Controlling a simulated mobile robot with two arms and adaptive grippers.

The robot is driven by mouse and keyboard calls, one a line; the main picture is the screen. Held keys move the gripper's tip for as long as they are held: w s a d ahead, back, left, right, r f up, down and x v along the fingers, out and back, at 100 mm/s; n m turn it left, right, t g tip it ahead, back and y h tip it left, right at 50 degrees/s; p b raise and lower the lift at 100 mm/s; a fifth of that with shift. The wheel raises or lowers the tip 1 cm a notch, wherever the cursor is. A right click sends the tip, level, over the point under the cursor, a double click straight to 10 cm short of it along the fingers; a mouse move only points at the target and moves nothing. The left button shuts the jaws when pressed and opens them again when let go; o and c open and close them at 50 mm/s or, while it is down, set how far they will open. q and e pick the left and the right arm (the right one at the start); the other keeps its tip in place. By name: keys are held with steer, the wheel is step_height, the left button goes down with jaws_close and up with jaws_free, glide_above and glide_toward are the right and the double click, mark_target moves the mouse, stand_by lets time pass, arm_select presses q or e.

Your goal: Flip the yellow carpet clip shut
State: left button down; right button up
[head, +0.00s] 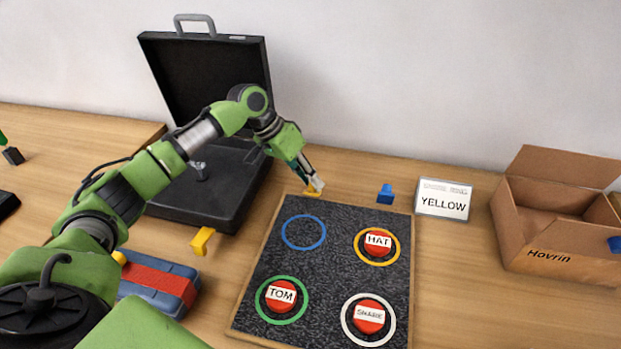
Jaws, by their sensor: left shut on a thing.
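The dark speckled carpet (335,262) lies on a wooden board. A yellow clip (311,193) sits at its back edge, partly hidden by my left gripper (316,186). My left gripper reaches down from behind the carpet and is shut on the yellow clip. I cannot tell the clip's exact tilt behind the fingers. A blue clip (385,194) stands upright at the same back edge, to the right. My right gripper is not in view.
An open black case (205,215) stands left, a yellow piece (202,240) at its front. The carpet carries coloured rings and red labelled buttons. A YELLOW sign (443,200) and cardboard box (555,225) stand right. A blue-red box (160,283) lies front left.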

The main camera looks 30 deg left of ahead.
mark_target(309, 192)
arm_select(q)
steer(key=shift+s+f+t+p, duration=0.15)
steer(key=shift+s+t+p, duration=0.2)
steer(key=shift+t, duration=0.25)
steer(key=shift+s+d+f+m+t+y, duration=0.2)
steer(key=shift+s+m+t+y, duration=0.15)
steer(key=shift+t, duration=0.35)
steer(key=shift+s+d+f+m+t+b, duration=0.15)
steer(key=shift+s+f+m+t, duration=0.1)
steer(key=shift+t, duration=0.35)
steer(key=shift+s+a+f+m+t+b, duration=0.15)
steer(key=shift+s+f+t, duration=0.1)
steer(key=shift+t, duration=0.35)
steer(key=shift+s+d+t+y, duration=0.15)
steer(key=shift+t+y, duration=0.1)
steer(key=shift+t, duration=0.35)
steer(key=c, duration=1.9)
jaws_free()
